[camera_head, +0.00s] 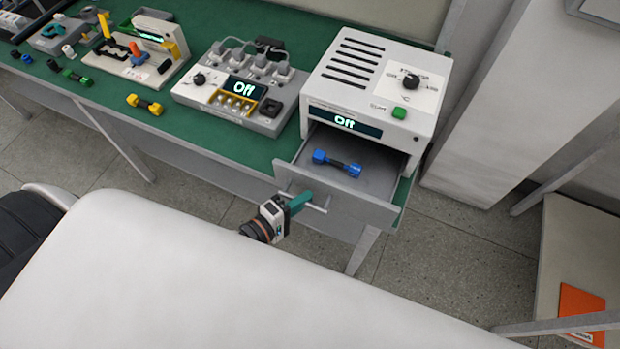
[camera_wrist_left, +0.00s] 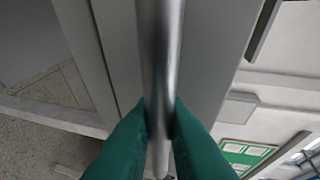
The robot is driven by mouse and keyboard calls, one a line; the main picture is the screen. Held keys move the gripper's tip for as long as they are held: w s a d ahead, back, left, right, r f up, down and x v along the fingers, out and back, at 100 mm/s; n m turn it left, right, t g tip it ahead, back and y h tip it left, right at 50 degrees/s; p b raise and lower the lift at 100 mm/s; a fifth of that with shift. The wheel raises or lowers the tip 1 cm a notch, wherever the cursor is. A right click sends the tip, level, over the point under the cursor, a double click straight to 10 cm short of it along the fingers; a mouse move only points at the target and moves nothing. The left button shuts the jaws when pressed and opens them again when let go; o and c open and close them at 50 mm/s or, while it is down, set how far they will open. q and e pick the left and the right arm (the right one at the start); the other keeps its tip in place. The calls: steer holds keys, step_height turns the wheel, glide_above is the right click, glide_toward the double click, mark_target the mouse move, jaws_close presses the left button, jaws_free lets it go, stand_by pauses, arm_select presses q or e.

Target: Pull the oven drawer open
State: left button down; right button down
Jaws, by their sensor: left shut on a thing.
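The white oven (camera_head: 370,90) stands at the right end of the green table, with a dark display reading "Off". Its grey drawer (camera_head: 335,205) is pulled out toward me, and a blue dumbbell-shaped part (camera_head: 337,163) lies inside it. My left gripper (camera_head: 300,203) is at the drawer's front, its green fingers shut on the metal handle bar (camera_head: 316,208). In the left wrist view the handle bar (camera_wrist_left: 160,60) runs between the two green fingers (camera_wrist_left: 160,125), which touch it on both sides. My right gripper is not in view.
A white device with sockets and an "Off" display (camera_head: 240,90) stands left of the oven. A yellow dumbbell-shaped part (camera_head: 145,104) and several small green and black parts lie farther left on the green table (camera_head: 215,145). Open floor (camera_head: 440,240) lies right of the drawer.

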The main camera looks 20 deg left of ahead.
arm_select(q)
steer(key=shift+s, duration=0.75)
steer(key=c, duration=1.5)
jaws_free()
steer(key=shift+o, duration=0.2)
steer(key=b+v, duration=0.2)
steer(key=v, duration=1)
